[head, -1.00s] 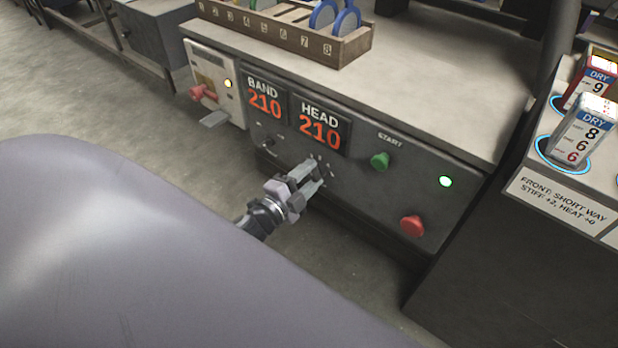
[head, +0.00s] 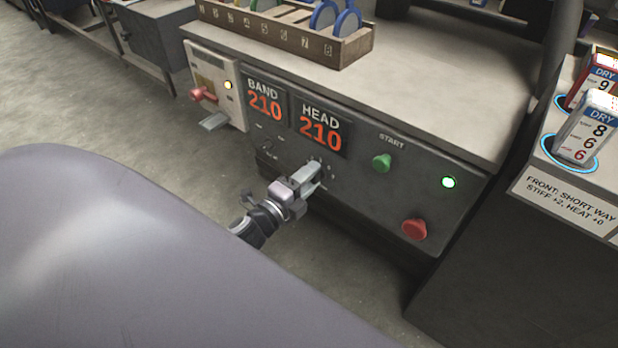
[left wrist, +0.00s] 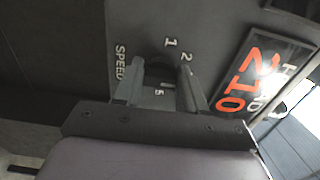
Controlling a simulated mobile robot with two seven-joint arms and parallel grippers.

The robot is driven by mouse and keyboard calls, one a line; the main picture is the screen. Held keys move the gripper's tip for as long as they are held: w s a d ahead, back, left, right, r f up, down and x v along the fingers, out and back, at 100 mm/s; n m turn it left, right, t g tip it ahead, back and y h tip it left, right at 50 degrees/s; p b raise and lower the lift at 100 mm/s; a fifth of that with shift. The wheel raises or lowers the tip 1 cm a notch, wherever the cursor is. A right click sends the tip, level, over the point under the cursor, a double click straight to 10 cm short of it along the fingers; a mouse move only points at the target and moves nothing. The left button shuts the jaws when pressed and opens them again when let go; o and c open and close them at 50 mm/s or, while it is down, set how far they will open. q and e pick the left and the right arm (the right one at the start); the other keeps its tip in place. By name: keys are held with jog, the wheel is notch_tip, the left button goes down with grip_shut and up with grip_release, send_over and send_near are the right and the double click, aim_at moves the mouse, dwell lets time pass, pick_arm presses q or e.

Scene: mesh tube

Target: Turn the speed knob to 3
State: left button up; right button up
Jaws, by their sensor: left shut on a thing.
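The dark speed knob (left wrist: 160,70) is on the front panel, by the printed word SPEED and the numerals 1 and 2. My left gripper (left wrist: 159,78) is shut on it, one finger on each side, in the left wrist view. Another numeral that looks like 5 shows between the fingers. I cannot tell which number the knob points to. In the head view my left gripper (head: 314,176) reaches the panel below the HEAD display, and its fingers hide most of the knob. My right gripper is not in view.
A wooden rack (head: 290,42) stands on top.

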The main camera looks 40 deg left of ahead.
pick_arm(q)
jog(key=o, duration=1.1)
jog(key=shift+c, duration=0.2)
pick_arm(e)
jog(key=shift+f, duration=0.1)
pick_arm(q)
jog(key=s, duration=0.7)
jog(key=shift+a+p, duration=0.3)
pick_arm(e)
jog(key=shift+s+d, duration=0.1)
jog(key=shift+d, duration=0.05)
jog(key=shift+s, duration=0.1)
pick_arm(q)
jog(key=shift+s, duration=0.1)
